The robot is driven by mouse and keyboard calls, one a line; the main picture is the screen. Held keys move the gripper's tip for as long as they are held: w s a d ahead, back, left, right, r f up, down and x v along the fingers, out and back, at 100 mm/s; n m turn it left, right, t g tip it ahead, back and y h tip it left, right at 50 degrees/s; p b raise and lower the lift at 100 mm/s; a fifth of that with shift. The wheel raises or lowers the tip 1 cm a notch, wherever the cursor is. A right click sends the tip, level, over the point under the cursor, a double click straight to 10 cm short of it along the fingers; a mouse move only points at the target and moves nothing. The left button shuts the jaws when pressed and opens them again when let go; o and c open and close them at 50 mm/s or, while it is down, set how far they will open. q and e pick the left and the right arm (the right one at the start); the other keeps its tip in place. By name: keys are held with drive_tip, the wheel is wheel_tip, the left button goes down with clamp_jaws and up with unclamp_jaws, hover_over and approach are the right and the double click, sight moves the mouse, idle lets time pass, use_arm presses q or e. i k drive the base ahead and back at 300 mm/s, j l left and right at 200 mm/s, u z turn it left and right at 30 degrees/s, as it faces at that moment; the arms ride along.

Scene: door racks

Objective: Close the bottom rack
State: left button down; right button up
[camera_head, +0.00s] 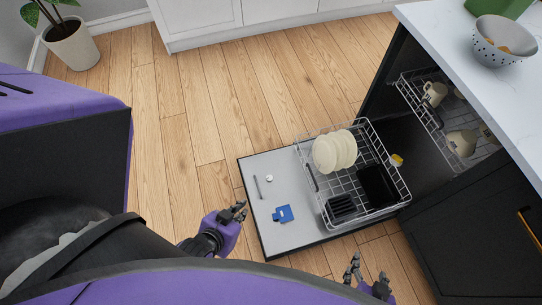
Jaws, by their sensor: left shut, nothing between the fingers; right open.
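The bottom rack (365,208) is a grey wire rack pulled out of the dishwasher over its lowered door (270,172). It holds several cream plates (333,151), a black basket (376,185) and a smaller slotted black holder (340,209). My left gripper (239,209) is shut and empty near the door's left edge, apart from the rack. My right gripper (367,273) is open and empty at the bottom of the picture, below the rack and apart from it.
An upper rack (431,114) with mugs sits inside the dishwasher under a white counter (445,45). A grey colander (503,42) stands on the counter. A blue item (284,214) lies on the door. A potted plant (70,42) stands at far left. Wooden floor is clear left of the door.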

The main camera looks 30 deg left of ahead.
sight(306, 140)
drive_tip(key=l+u, duration=0.2)
drive_tip(key=l, duration=0.75)
drive_tip(key=k+l, duration=0.15)
drive_tip(key=l, duration=0.15)
drive_tip(key=k+l+u, duration=0.1)
drive_tip(key=k+l, duration=0.1)
drive_tip(key=l, duration=0.1)
